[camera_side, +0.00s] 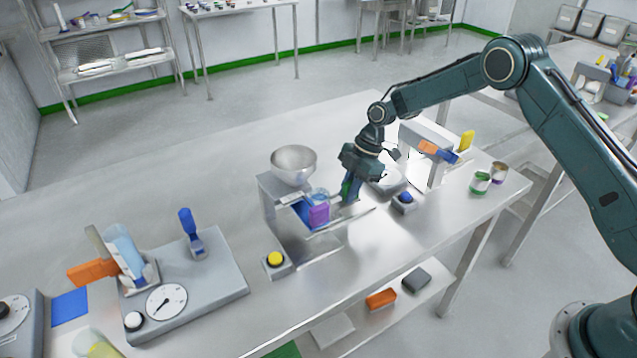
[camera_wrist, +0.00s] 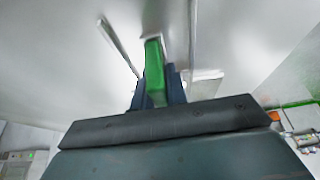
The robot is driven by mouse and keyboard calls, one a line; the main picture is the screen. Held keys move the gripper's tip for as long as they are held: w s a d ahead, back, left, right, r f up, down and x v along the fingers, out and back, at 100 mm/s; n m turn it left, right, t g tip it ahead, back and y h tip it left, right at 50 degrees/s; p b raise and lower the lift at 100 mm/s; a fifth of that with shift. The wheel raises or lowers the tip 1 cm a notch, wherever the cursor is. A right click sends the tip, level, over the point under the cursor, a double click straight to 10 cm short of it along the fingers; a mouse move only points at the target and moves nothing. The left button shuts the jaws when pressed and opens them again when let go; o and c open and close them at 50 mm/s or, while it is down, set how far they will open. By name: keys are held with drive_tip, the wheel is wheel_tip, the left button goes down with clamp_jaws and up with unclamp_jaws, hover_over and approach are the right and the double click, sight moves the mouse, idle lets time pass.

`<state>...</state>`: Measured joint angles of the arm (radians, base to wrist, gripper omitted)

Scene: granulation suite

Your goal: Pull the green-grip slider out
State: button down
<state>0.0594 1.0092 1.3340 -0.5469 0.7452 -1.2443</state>
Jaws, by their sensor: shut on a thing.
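The green-grip slider's grip (camera_wrist: 155,72) is a green block in the wrist view, between the two dark fingers of my gripper (camera_wrist: 158,92). My gripper is shut on it. In the side view my gripper (camera_side: 350,190) points down at the right of the small hopper stand, and only a sliver of the green grip (camera_side: 346,187) shows between the fingers. Thin metal rails (camera_wrist: 120,48) run on both sides of the grip in the wrist view. How far the slider is out is hard to tell, as my gripper hides part of it.
A stand with a metal bowl (camera_side: 294,163) and a purple block (camera_side: 319,214) is just left of my gripper. A blue-button box (camera_side: 404,202) and a white arch-shaped device (camera_side: 428,135) are close on the right. A yellow-button box (camera_side: 275,262) stands in front.

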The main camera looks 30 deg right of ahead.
drive_tip(key=d, duration=0.6)
drive_tip(key=shift+d, duration=0.1)
drive_tip(key=c, duration=1.4)
unclamp_jaws()
drive_tip(key=shift+d, duration=0.1)
drive_tip(key=shift+r, duration=0.15)
drive_tip(key=shift+r, duration=0.15)
drive_tip(key=v, duration=1.3)
